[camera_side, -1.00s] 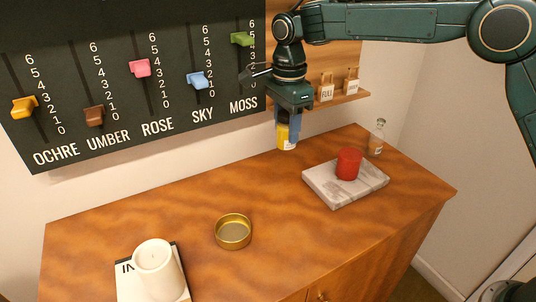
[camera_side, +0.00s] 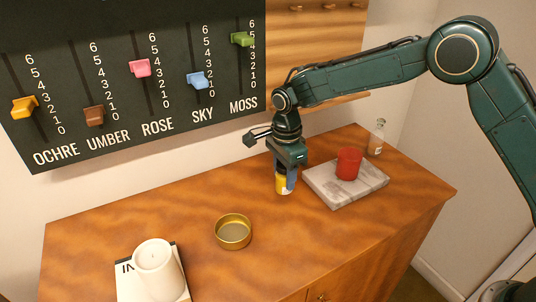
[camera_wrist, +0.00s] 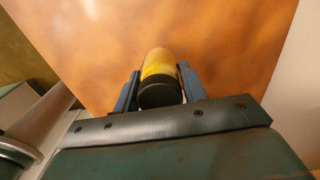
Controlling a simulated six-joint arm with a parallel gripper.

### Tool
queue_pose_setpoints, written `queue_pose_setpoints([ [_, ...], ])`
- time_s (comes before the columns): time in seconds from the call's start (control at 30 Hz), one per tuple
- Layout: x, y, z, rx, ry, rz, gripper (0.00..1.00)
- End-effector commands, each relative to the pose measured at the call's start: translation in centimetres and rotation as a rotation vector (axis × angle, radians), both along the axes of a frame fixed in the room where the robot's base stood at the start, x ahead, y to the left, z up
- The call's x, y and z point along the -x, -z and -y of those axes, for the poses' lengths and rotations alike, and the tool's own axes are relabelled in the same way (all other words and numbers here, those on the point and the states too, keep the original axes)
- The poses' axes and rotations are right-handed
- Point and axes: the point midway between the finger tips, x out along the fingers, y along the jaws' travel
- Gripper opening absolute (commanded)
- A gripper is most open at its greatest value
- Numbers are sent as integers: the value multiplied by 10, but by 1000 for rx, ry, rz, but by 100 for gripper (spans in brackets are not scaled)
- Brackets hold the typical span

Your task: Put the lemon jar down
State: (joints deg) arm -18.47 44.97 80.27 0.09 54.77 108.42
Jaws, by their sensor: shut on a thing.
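The lemon jar (camera_side: 283,184) is a small yellow jar with a pale label, upright at the back middle of the wooden cabinet top, left of the marble slab. My gripper (camera_side: 285,172) points down and is shut on it. In the wrist view the jar (camera_wrist: 159,66) shows its dark lid and yellow body between the two blue fingers of my gripper (camera_wrist: 159,90). The jar's base is at or very near the wood; I cannot tell whether it touches.
A marble slab (camera_side: 340,197) bears a red cylinder (camera_side: 348,163). A glass bottle (camera_side: 376,140) stands behind it. A brass bowl (camera_side: 233,232) and a white candle (camera_side: 158,268) are towards the front left. The slider board (camera_side: 130,100) is on the wall. Wood around the jar's front is clear.

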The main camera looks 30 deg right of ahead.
Motion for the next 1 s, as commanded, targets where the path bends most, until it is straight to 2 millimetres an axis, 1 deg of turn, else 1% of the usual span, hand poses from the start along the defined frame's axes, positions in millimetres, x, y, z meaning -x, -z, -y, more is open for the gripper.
queue_pose_setpoints([
  [0.17,0,7,0,0,0,0,17],
  [0.4,0,34,0,0,0,-1,17],
  [0.5,0,41,0,0,0,0,17],
  [0.97,0,45,0,0,0,1,17],
  [1.0,0,45,0,0,0,0,46],
])
